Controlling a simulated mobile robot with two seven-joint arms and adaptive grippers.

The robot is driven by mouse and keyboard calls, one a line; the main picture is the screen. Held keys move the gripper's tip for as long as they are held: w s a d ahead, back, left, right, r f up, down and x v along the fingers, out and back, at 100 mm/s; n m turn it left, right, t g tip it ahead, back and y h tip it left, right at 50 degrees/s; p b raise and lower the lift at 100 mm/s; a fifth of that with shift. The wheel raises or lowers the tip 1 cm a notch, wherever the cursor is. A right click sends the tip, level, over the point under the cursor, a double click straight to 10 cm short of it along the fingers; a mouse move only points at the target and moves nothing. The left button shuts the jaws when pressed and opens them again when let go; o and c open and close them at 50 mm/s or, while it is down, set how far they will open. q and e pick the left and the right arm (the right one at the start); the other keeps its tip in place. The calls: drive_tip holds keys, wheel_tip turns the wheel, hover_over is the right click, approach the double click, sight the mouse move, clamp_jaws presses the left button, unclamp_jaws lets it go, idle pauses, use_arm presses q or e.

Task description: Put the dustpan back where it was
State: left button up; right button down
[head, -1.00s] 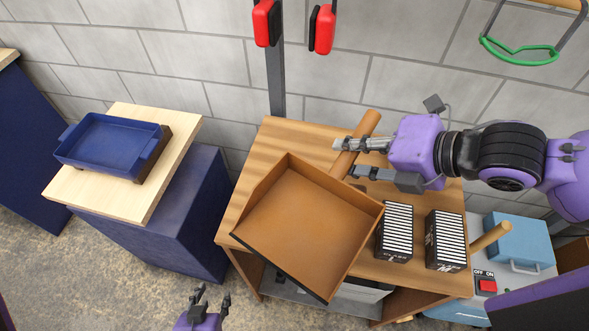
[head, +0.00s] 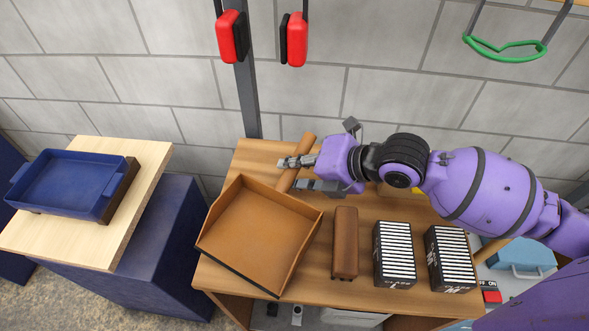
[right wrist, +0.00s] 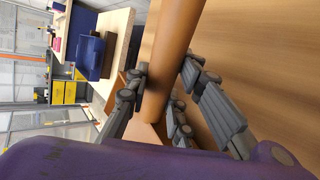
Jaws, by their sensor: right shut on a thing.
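The dustpan (head: 262,235) is an orange-brown open pan with a round wooden handle (head: 304,152). It is over the left part of the wooden workbench (head: 258,154); I cannot tell whether it touches the top. My right gripper (head: 290,174) is shut on the handle, fingers on either side of it. In the right wrist view the handle (right wrist: 178,50) runs between the fingers (right wrist: 160,100), with part of the pan beyond. My left gripper is out of view.
A brown block (head: 345,243) and two black-and-white striped boxes (head: 395,254) (head: 451,258) stand right of the dustpan. Red holders (head: 232,37) and a green-handled tool (head: 505,50) hang above.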

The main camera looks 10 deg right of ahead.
drive_tip(key=shift+f, duration=0.45)
drive_tip(key=c, duration=1.5)
unclamp_jaws()
drive_tip(key=shift+f, duration=0.15)
drive_tip(key=v, duration=1.2)
drive_tip(key=shift+s, duration=0.15)
